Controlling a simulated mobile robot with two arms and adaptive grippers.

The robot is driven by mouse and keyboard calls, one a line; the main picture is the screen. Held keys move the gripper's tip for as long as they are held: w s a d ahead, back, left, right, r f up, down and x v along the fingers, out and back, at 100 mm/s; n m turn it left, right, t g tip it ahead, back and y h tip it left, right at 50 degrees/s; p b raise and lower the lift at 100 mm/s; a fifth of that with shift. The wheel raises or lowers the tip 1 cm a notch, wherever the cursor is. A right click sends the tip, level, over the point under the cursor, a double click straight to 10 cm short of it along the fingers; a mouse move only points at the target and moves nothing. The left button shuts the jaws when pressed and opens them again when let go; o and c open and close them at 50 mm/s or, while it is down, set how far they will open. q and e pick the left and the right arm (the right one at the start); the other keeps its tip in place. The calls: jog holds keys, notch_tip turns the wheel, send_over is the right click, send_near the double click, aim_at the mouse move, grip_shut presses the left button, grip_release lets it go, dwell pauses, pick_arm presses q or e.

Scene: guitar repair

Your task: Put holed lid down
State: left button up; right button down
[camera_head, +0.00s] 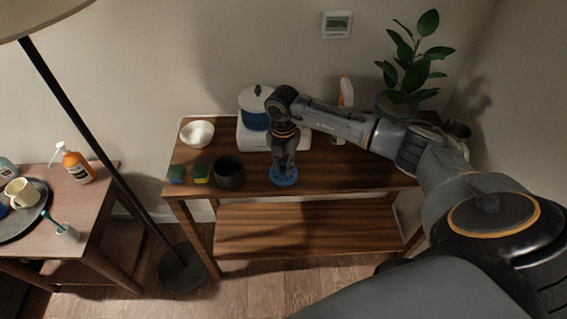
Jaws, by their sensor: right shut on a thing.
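The holed lid (284,178) is a blue disc at the front middle of the wooden console table (330,180). My right gripper (284,166) points down and is shut on it. The lid is at or just above the tabletop; I cannot tell if it touches. The fingertips are small and dark here. My left gripper is not in view.
A dark pot (229,172) and two sponges (188,173) lie left of the lid. A white bowl (197,133) and a blue and white pot (255,108) stand behind. A potted plant (409,75) is at the back right. A floor lamp pole (100,150) stands left.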

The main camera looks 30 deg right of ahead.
aim_at(283, 168)
jog(key=shift+f, duration=0.2)
jog(key=c, duration=1.3)
grip_release()
jog(key=shift+o, duration=0.2)
jog(key=shift+r, duration=0.1)
notch_tip(283, 168, up, 12)
jog(key=b, duration=0.2)
jog(key=shift+a, duration=0.1)
